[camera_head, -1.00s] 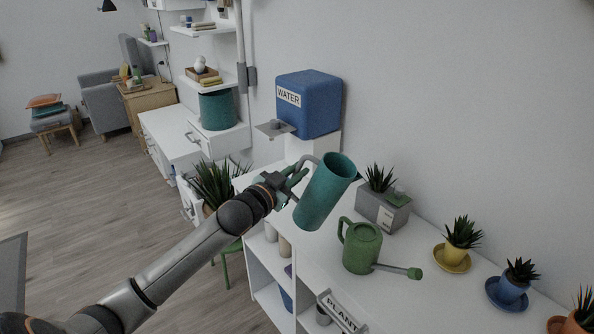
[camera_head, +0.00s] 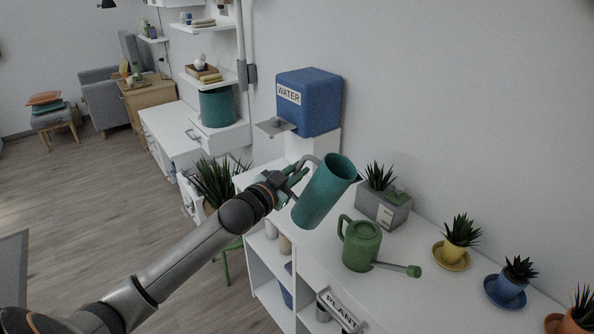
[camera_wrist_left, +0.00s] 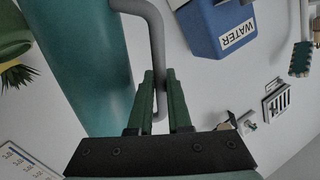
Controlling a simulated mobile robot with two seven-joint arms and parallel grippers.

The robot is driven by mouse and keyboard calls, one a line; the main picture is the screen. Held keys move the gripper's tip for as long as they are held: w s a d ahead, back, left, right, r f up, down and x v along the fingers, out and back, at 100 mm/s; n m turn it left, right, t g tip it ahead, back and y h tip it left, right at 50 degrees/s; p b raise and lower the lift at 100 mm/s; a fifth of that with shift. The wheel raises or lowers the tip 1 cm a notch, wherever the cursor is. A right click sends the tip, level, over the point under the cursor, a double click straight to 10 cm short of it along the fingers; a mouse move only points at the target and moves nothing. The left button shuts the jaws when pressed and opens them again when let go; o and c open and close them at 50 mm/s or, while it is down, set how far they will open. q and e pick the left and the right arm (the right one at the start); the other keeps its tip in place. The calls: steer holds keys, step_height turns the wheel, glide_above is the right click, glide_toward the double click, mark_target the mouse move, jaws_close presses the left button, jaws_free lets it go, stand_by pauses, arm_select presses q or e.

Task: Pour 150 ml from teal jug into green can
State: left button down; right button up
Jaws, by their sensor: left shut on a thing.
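The teal jug (camera_head: 320,196) is a tall cylinder, held above the white desk and tilted with its open top toward the upper right. My left gripper (camera_head: 292,177) is shut on its grey handle, which also shows between the fingers in the left wrist view (camera_wrist_left: 157,60). The green can (camera_head: 361,246) stands upright on the desk, just right of and below the jug, its spout pointing right. The jug is apart from the can. I see no stream of water, and the level inside the jug is hidden. My right gripper is not in view.
A blue water tank (camera_head: 312,105) stands behind the jug. A grey planter box (camera_head: 384,212) is behind the can. A yellow pot (camera_head: 455,252) and a blue pot (camera_head: 511,289) stand along the wall to the right. Desk surface right of the can's spout is clear.

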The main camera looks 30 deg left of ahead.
mark_target(304, 162)
arm_select(q)
steer(key=shift+d+r+p, duration=0.3)
steer(key=shift+r+p, duration=0.3)
steer(key=shift+r, duration=0.05)
steer(key=shift+w+d+r, duration=0.1)
steer(key=shift+d+r+m+p, duration=0.25)
steer(key=shift+r+m+p, duration=0.15)
steer(key=shift+p, duration=0.35)
steer(key=shift+d+r, duration=0.1)
stand_by(0.4)
steer(key=shift+w+d+r+p, duration=0.1)
steer(key=shift+d+r+p, duration=0.2)
steer(key=shift+p, duration=0.4)
steer(key=shift+f+m+p, duration=0.5)
steer(key=shift+m+p, duration=0.1)
steer(key=shift+m, duration=0.2)
stand_by(0.8)
steer(key=shift+d+f+m+y+p, duration=0.2)
steer(key=shift+f+m+y+p, duration=0.1)
steer(key=shift+m+p, duration=0.35)
stand_by(1.1)
